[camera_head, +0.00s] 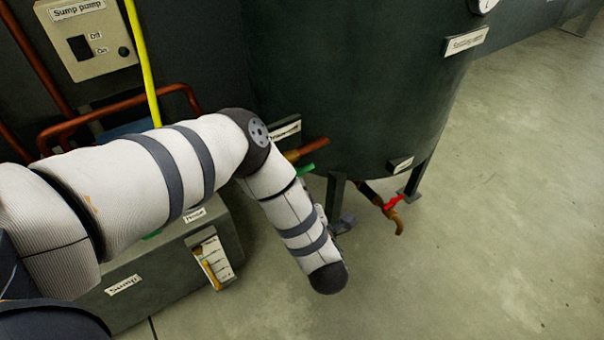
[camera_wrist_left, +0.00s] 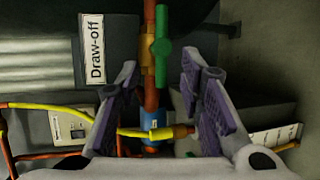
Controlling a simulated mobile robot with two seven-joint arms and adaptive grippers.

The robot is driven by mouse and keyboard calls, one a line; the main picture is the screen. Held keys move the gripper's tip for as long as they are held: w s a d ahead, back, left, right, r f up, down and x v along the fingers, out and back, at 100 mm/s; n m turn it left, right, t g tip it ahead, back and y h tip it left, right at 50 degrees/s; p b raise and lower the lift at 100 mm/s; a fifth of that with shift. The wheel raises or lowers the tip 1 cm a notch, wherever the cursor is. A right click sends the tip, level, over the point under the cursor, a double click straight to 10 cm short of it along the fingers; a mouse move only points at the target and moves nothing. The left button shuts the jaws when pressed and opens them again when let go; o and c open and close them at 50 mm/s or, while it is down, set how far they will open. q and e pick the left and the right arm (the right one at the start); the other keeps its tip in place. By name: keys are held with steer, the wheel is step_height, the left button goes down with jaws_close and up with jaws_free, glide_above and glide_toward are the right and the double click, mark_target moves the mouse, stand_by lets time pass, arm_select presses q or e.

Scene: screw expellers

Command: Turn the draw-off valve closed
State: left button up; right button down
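The draw-off valve has a green lever handle (camera_wrist_left: 162,48) on a brass body on a copper pipe, beside the white "Draw-off" label (camera_wrist_left: 95,48). The lever lies along the pipe's line in the left wrist view. In the head view the green handle (camera_head: 304,170) shows under the tank, partly behind my left arm. My left gripper (camera_wrist_left: 160,72) is open and empty, its two purple-padded fingers spread on either side of the pipe line. The handle appears beyond the fingertips, with no contact visible. My left arm hides most of this gripper in the head view. My right gripper is not in view.
The dark green tank (camera_head: 350,80) stands on legs. A tap with a red handle (camera_head: 395,203) is at its lower right. The sump box (camera_head: 150,285) is at lower left, the sump pump switch (camera_head: 90,45) at upper left. The floor at right is clear.

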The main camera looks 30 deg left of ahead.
arm_select(q)
steer(key=b+x, duration=0.1)
steer(key=x, duration=0.7)
steer(key=shift+w+a+f, duration=0.2)
steer(key=shift+a+f, duration=0.05)
steer(key=shift+a, duration=0.05)
steer(key=shift+w+a, duration=0.15)
steer(key=shift+w, duration=0.05)
jaws_close()
